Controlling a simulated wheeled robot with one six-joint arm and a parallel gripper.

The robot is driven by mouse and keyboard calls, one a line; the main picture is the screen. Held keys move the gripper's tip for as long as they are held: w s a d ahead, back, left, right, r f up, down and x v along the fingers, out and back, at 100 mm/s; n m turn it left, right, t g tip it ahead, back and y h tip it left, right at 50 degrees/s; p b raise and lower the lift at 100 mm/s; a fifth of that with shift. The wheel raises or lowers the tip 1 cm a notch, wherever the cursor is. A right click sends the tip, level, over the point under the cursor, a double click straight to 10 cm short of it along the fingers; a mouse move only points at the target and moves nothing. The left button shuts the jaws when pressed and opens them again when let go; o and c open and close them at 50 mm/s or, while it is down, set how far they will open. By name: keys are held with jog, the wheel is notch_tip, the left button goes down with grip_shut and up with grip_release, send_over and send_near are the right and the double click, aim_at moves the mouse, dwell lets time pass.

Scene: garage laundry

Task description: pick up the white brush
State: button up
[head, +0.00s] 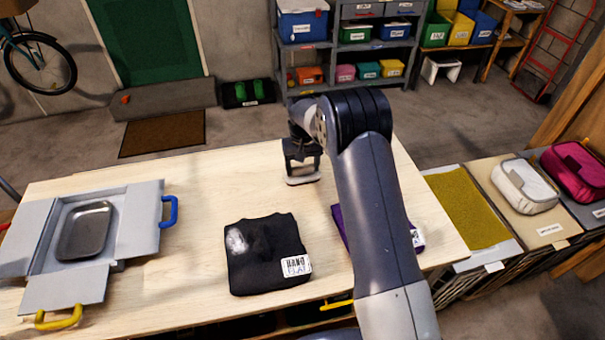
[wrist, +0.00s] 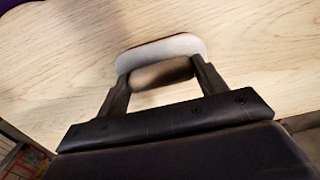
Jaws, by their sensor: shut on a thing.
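The white brush (wrist: 162,48) has a pale oval base and a brown grip. In the wrist view it lies between the fingers of my gripper (wrist: 162,80), which is shut on its brown grip (wrist: 161,73). In the head view my gripper (head: 302,172) points down near the far edge of the table. The pale rim of the brush (head: 302,181) shows just below the fingers there. The rest of the brush is hidden by the gripper. I cannot tell whether the brush touches the tabletop or is slightly above it.
A black folded garment (head: 262,256) with a label lies in front on the wooden table (head: 190,245). A purple folded cloth (head: 340,222) is partly behind my arm. A grey open case (head: 145,205) with a metal tray (head: 86,232) is at left. The table between is clear.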

aim_at(303, 167)
jog(key=shift+r, duration=0.15)
notch_tip(303, 167, up, 10)
jog(key=b, duration=0.2)
jog(key=o, duration=0.5)
jog(key=c, duration=0.3)
jog(key=shift+d, duration=0.1)
jog(key=shift+c, duration=0.2)
